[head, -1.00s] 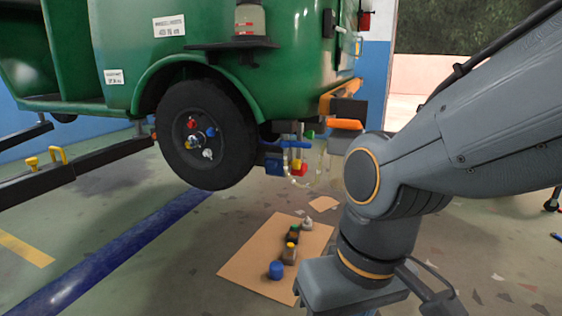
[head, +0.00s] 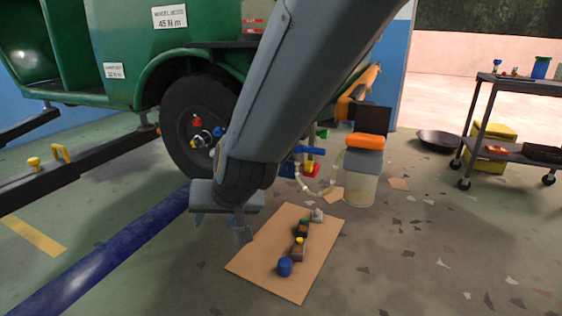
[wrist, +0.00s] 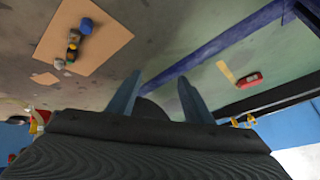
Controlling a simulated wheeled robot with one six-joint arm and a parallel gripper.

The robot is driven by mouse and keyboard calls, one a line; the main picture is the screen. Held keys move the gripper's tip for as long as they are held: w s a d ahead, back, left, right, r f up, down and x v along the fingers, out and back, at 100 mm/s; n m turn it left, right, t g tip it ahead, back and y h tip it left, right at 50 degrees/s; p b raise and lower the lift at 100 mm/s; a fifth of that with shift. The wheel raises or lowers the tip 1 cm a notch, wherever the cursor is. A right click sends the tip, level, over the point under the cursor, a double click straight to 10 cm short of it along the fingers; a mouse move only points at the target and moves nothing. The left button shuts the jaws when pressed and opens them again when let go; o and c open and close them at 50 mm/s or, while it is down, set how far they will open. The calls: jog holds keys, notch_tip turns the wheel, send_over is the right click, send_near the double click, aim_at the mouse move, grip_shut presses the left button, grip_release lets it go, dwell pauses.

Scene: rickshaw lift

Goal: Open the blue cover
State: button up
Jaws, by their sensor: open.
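A blue cylinder-like piece (head: 285,267) stands near the front end of the cardboard sheet (head: 254,266) on the floor. It also shows in the wrist view (wrist: 86,25). Other blue parts are a fitting (head: 288,169) under the green rickshaw (head: 128,50), partly hidden by my arm, and a small wheel cap (head: 217,131). I cannot tell which is the blue cover. My gripper (head: 222,227) is open and empty, pointing down left of the cardboard and in front of the rear wheel (head: 195,110). Its separated fingers (wrist: 157,88) show in the wrist view with nothing between them.
A jar with an orange lid (head: 362,170) stands beside the rickshaw's rear. A dark cart (head: 525,85) with small items is at the far right. A black lift arm (head: 75,173) and a blue floor stripe (head: 95,262) lie at left.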

jog(key=w+a+m+t+p, duration=0.2)
jog(key=w+t, duration=0.1)
jog(key=w, duration=0.5)
jog(key=m+t+h+p, duration=0.5)
jog(key=t+h+p, duration=0.35)
jog(key=h, duration=0.25)
send_near(280, 168)
jog(key=b+x, duration=0.1)
jog(key=x, duration=0.7)
jog(key=shift+d, duration=0.1)
